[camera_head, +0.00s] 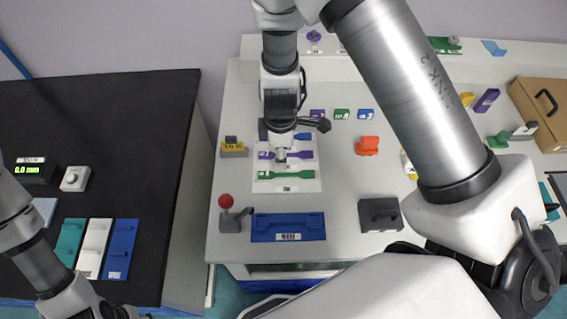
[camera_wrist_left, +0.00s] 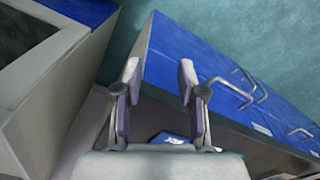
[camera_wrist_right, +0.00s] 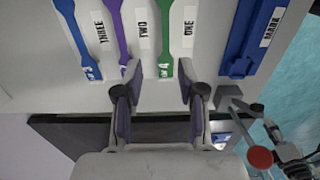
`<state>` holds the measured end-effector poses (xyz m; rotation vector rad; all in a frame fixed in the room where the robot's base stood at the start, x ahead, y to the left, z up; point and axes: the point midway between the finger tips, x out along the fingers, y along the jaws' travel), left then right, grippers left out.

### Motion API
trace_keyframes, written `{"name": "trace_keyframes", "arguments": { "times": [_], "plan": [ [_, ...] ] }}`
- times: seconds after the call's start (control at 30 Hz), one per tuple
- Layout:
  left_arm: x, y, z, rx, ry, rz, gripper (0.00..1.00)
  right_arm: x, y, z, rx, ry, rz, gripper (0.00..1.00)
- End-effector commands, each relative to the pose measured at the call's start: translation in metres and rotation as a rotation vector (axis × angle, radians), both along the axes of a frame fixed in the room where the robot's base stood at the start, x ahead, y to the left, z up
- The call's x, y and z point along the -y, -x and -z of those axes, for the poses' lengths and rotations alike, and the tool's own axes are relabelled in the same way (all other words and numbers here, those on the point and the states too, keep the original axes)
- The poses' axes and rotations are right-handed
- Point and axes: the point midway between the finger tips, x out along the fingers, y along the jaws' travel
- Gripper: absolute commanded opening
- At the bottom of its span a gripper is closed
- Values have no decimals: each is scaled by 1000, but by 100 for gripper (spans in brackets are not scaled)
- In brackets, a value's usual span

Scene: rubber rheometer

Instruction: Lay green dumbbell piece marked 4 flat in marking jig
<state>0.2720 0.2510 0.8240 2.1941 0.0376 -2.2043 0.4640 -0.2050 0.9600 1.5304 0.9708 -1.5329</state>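The green dumbbell piece (camera_head: 286,175) lies flat on a white sheet (camera_head: 312,185), nearest the front of its row; its marked end also shows in the right wrist view (camera_wrist_right: 165,66), the digit hard to read. The blue marking jig (camera_head: 275,221) lies in front of the sheet, and its "MARK" label shows in the right wrist view (camera_wrist_right: 270,26). My right gripper (camera_head: 281,156) is open and empty over the sheet; in the right wrist view its fingertips (camera_wrist_right: 159,72) appear either side of the green end, with no visible contact. My left gripper (camera_wrist_left: 160,85) is open and empty, away at lower left.
Purple (camera_wrist_right: 121,40) and blue (camera_wrist_right: 83,40) dumbbells lie beside the green one. A red-knobbed lever (camera_head: 227,202) stands left of the jig, a dark handled block (camera_head: 379,215) to its right. Coloured plates (camera_head: 95,248) lie on the black table.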

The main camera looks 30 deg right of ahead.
Motion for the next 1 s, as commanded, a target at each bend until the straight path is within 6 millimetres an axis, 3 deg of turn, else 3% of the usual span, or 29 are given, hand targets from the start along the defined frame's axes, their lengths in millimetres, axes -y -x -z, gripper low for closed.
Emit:
{"name": "trace_keyframes", "arguments": {
  "times": [0.2, 0.4, 1.0],
  "plan": [
    [0, 0, -4, -1, 0, 0, 40, -1, 2, 30, -4, 1, 3, 40],
    [0, 0, 4, -1, 0, 0, 40, -2, 2, 65, -1, 3, 5, 40],
    [0, 0, 7, 0, 0, 0, 40, -2, 2, 69, 0, 3, 3, 40]
  ]
}}
